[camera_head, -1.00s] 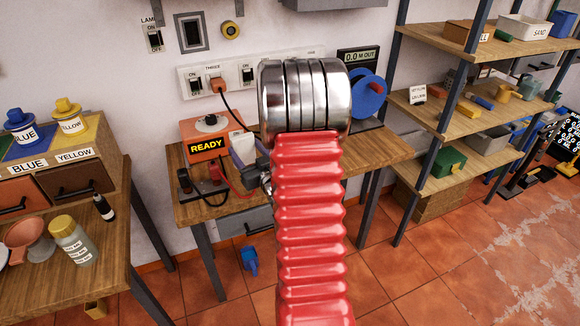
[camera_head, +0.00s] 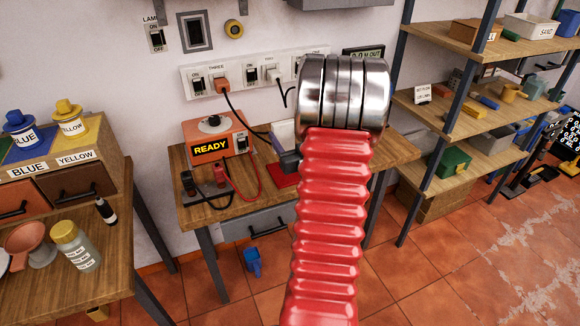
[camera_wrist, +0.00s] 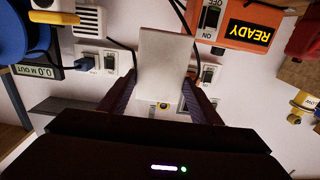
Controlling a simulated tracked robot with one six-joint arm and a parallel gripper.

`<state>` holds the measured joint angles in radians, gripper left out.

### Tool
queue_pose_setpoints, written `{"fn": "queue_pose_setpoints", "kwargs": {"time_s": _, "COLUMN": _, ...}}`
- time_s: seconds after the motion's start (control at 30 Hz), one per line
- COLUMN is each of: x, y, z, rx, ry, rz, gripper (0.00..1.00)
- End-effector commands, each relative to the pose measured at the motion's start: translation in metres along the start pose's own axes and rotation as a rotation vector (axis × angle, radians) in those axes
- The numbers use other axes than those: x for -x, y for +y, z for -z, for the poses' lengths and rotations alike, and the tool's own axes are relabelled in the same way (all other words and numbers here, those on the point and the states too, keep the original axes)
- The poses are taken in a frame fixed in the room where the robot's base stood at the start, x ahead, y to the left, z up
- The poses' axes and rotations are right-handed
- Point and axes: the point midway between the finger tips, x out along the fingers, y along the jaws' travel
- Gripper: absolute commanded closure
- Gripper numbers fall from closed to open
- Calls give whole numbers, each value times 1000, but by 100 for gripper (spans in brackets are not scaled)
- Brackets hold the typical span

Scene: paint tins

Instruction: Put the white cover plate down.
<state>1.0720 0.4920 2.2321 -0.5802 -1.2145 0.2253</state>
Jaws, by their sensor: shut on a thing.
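The white cover plate (camera_wrist: 163,62) is held between the two dark fingers of my gripper (camera_wrist: 162,92) in the wrist view, which shows the room upside down. It sticks out beyond the fingertips, clear of the fingers along most of its length. In the head view a pale part of the plate (camera_head: 284,132) shows left of my red arm, above the workbench (camera_head: 195,213). Most of my gripper is hidden there behind the arm; a dark part shows at its left edge. I cannot tell the plate's height above the bench.
An orange READY box (camera_head: 213,140) with leads stands on the bench's left part. A socket strip (camera_head: 245,72) with plugs and cords runs along the wall behind. A shelf unit (camera_head: 470,130) stands right. A side table (camera_head: 125,262) with jars is left.

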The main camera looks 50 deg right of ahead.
Motion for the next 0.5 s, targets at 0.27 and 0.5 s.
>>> {"fn": "queue_pose_setpoints", "kwargs": {"time_s": 0.27, "x": 0, "y": 1, "z": -38, "rx": -1, "ry": -3, "rz": -1, "gripper": 69}}
{"fn": "queue_pose_setpoints", "kwargs": {"time_s": 0.5, "x": 0, "y": 1, "z": -52, "rx": 0, "ry": 0, "rz": -2, "gripper": 69}}
